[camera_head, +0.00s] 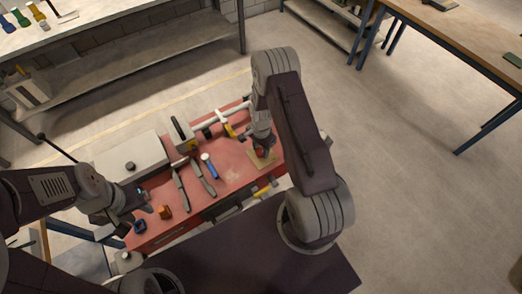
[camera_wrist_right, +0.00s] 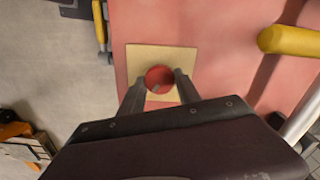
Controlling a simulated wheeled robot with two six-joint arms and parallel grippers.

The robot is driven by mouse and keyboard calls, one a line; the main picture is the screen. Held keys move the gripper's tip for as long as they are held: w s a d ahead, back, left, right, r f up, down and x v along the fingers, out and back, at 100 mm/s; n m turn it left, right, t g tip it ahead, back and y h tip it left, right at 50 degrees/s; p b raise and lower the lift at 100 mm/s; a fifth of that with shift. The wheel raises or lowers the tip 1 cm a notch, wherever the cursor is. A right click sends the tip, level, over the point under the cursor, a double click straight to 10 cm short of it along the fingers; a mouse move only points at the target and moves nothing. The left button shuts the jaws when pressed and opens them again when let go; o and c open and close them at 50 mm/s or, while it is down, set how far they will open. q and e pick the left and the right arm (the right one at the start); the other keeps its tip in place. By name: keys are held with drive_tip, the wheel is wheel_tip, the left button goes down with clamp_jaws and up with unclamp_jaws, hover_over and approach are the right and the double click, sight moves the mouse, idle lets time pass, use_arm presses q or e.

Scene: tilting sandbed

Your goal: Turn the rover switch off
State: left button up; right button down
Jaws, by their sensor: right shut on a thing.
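The rover switch looks like a round red knob (camera_wrist_right: 160,76) on a square beige plate (camera_wrist_right: 150,52). The plate lies on a red bench top (camera_head: 228,178) and also shows in the head view (camera_head: 256,163). My right gripper (camera_wrist_right: 159,84) is shut on the red knob, one finger on each side, pointing down at the plate. In the head view the right gripper (camera_head: 262,147) partly hides the knob. My left gripper (camera_head: 138,203) is over the left end of the bench, apart from the switch; its fingers are too small to read.
Several tools, among them a blue-handled one (camera_head: 210,165), lie left of the plate. An orange block (camera_head: 165,212) and a dark blue piece (camera_head: 140,227) lie near my left gripper. A yellow item (camera_wrist_right: 290,41) is near the right gripper.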

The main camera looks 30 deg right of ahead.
drive_tip(key=n+b, duration=0.1)
drive_tip(key=n, duration=0.2)
drive_tip(key=shift+w+n, duration=0.1)
drive_tip(key=shift+n, duration=0.3)
drive_tip(key=n+b, duration=0.1)
drive_tip(key=n, duration=0.2)
drive_tip(key=shift+n, duration=0.3)
drive_tip(key=n+b, duration=0.1)
drive_tip(key=n, duration=0.2)
drive_tip(key=shift+r+n, duration=0.1)
drive_tip(key=shift+n, duration=0.2)
drive_tip(key=shift+n+b, duration=0.3)
drive_tip(key=shift+n, duration=1.5)
drive_tip(key=c, duration=0.9)
unclamp_jaws()
drive_tip(key=shift+o, duration=0.2)
